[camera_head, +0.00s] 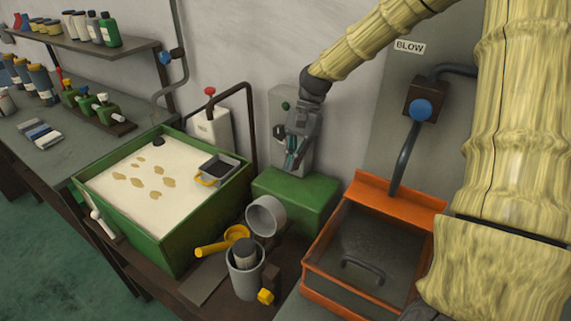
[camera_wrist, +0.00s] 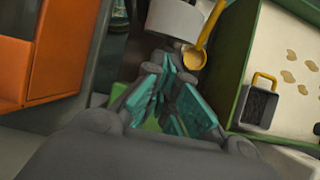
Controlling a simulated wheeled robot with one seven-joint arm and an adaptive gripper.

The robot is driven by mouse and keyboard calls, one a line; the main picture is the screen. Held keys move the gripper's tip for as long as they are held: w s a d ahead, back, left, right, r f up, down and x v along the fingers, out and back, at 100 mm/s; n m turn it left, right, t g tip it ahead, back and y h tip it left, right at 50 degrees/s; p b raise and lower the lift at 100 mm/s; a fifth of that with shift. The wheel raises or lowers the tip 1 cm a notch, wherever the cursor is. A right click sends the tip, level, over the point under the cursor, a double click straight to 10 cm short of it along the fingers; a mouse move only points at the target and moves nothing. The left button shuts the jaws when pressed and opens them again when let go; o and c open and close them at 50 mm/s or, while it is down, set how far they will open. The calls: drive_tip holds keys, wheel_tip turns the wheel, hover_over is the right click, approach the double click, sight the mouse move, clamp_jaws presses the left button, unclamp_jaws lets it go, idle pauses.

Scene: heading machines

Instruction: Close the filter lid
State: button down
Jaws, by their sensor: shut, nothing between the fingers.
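The filter is a grey cylindrical cup (camera_head: 245,284) with a dark round insert (camera_head: 245,252) inside. Its grey round lid (camera_head: 266,215) stands open, tilted up behind the cup. A yellow knob (camera_head: 265,296) sits low on the cup's right side. My gripper (camera_head: 291,168) is shut and empty, above and behind the lid and apart from it, in front of the wall-side machine. In the wrist view my gripper (camera_wrist: 168,75) shows teal finger pads. A pale grey round part (camera_wrist: 175,18) lies beyond its fingertips; I cannot tell whether it is lid or cup.
A yellow ladle (camera_head: 222,243) lies beside the filter. A green-rimmed tank (camera_head: 165,240) of pale liquid is to the left. An orange-framed box (camera_head: 318,285) with a clear cover stands to the right. A green block (camera_head: 290,198) lies below my gripper.

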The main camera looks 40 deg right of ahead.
drive_tip(key=p, duration=0.2)
approach(269, 214)
wheel_tip(269, 214, down, 3)
drive_tip(key=s+d, duration=0.1)
drive_tip(key=d, duration=0.1)
drive_tip(key=shift+a+f, duration=0.2)
drive_tip(key=shift+a, duration=0.1)
drive_tip(key=shift+s, duration=0.1)
drive_tip(key=shift+a+r, duration=0.15)
drive_tip(key=shift+a+r+h, duration=0.15)
drive_tip(key=shift+h, duration=0.15)
